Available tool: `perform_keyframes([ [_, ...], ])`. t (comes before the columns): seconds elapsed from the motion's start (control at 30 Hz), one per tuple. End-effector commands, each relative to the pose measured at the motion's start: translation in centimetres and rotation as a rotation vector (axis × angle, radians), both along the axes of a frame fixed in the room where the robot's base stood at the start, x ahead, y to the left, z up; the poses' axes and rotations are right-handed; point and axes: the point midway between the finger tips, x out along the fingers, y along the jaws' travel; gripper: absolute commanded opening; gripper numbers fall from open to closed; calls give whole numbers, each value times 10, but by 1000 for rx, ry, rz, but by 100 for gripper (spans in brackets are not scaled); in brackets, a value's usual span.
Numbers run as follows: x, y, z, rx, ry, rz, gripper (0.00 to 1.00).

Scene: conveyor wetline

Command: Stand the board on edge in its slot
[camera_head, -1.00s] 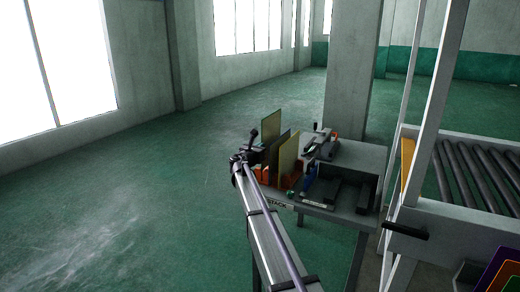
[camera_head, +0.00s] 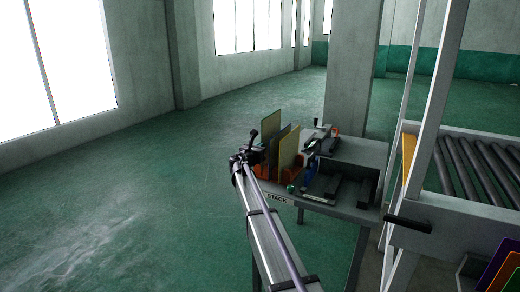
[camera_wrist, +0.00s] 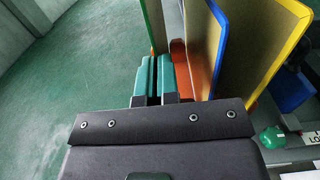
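My gripper (camera_wrist: 158,80) shows its two teal fingers close together in the wrist view. They are shut on the green-edged board (camera_wrist: 155,25), which stands on edge beyond them. In the head view this tan board (camera_head: 271,130) rises upright behind my wrist. Its lower edge is hidden. The orange rack (camera_wrist: 197,65) is just right of the fingers; it also shows at the near end of the table in the head view (camera_head: 294,172). I cannot tell whether the held board touches the rack.
A blue-edged board (camera_wrist: 203,35) and a yellow-and-blue-edged board (camera_wrist: 265,40) stand upright close to the right. A roller conveyor (camera_head: 480,175) lies right. The floor left is clear.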

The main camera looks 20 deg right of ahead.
Motion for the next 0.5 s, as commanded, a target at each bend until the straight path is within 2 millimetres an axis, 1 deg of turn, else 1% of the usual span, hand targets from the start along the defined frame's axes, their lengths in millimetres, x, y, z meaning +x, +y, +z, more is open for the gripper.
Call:
perform_keyframes([
  [0.5, 0, 0, -15, 0, 0, 0, 0],
])
